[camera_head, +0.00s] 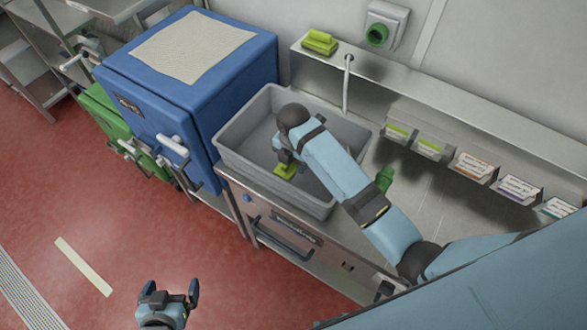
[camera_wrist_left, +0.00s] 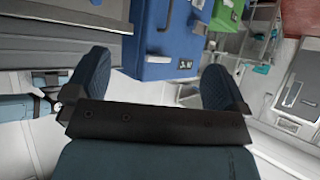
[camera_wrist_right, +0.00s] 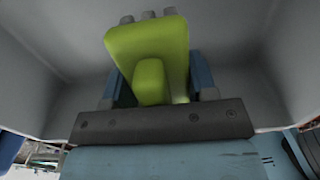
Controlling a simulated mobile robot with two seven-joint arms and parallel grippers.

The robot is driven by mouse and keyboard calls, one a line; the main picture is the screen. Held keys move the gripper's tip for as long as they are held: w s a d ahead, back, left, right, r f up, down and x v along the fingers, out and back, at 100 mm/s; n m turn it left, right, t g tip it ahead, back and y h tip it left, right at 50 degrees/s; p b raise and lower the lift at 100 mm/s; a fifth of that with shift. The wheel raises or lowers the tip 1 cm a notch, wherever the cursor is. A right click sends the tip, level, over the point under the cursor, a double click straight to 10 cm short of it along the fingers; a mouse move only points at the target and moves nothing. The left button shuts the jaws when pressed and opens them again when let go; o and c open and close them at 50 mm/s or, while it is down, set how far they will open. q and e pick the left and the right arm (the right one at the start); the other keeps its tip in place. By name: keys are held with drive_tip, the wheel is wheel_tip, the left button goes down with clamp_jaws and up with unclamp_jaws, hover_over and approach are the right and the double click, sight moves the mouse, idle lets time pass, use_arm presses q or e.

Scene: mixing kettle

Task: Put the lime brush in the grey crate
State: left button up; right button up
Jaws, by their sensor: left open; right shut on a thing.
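The lime brush (camera_head: 285,171) is held by my right gripper (camera_head: 288,160) over the near part of the grey crate (camera_head: 245,165). In the right wrist view the lime brush (camera_wrist_right: 150,50) fills the space between the two fingers, with the crate's grey walls (camera_wrist_right: 30,80) around it. I cannot tell whether the brush touches the crate floor. My left gripper (camera_head: 169,290) is open and empty over the red floor, far from the crate. In the left wrist view its fingers (camera_wrist_left: 155,85) stand wide apart.
A blue cabinet (camera_head: 200,80) stands left of the crate. Another lime item (camera_head: 320,41) lies on the ledge behind. A green object (camera_head: 384,178) is on the steel counter, right of the crate. Several labelled holders (camera_head: 475,168) line the counter's back. A faucet (camera_head: 347,80) rises behind the crate.

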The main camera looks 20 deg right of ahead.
sight(293, 170)
wheel_tip(293, 170, down, 5)
drive_tip(key=shift+r, duration=0.1)
drive_tip(key=shift+f, duration=0.3)
use_arm(q)
drive_tip(key=shift+w+d+f, duration=0.1)
drive_tip(key=shift+w, duration=0.1)
use_arm(e)
drive_tip(key=shift+f, duration=0.1)
drive_tip(key=o, duration=0.8)
use_arm(q)
drive_tip(key=shift+r, duration=0.2)
drive_tip(key=shift+d, duration=0.1)
use_arm(e)
wheel_tip(293, 170, up, 12)
drive_tip(key=shift+f+b, duration=0.15)
drive_tip(key=shift+b, duration=0.45)
use_arm(q)
drive_tip(key=shift+f, duration=0.55)
use_arm(e)
drive_tip(key=shift+r, duration=0.3)
